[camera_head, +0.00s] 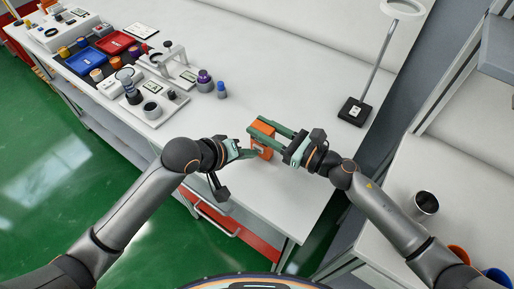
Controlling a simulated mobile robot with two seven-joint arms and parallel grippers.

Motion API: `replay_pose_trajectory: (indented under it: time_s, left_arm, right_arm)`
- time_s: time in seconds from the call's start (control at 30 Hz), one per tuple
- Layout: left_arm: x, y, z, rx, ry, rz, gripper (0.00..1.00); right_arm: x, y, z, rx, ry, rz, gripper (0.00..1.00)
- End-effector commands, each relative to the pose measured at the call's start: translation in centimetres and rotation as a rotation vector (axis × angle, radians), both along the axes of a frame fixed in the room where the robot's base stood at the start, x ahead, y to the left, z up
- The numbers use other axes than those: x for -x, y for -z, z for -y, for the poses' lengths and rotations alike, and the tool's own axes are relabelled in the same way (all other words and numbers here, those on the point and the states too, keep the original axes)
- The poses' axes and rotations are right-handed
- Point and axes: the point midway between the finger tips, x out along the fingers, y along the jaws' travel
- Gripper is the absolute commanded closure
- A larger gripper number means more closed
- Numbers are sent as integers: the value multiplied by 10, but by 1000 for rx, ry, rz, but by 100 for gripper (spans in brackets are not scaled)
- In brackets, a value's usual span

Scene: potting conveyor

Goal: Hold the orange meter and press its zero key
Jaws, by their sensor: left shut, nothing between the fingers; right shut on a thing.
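The orange meter (264,128) is above the front part of the white bench. My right gripper (266,135) reaches in from the right with its green fingers shut on the meter, one on each side. My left gripper (250,153) is shut and empty, with its tips close to the meter's lower left side. I cannot tell whether the tips touch the meter. The zero key is too small to make out, and the fingers partly hide the meter.
On the white bench (300,68), a red tray (114,42), a blue tray (85,61) and instruments stand at the upper left. A stand with a black base (354,111) is at the right. A dark metal cup (426,203) stands on the right-hand surface. The bench's middle is clear.

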Motion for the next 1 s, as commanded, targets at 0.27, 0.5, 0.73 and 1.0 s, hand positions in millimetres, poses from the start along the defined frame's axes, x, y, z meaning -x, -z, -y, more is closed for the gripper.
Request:
replay_pose_trajectory:
  time_s: [0.27,0.5,0.73,1.0]
  left_arm:
    - [11,0,-8,0,-1,-1,100]
    - [12,0,-8,0,-1,1,100]
    - [21,1,-14,0,0,-2,100]
    - [44,1,-30,-1,-1,-2,100]
  right_arm:
    - [1,0,-1,-1,-2,-1,100]
    - [1,0,-1,-1,-2,-1,100]
    - [0,0,0,-1,-1,-1,100]
    - [0,0,0,-1,-1,-1,100]
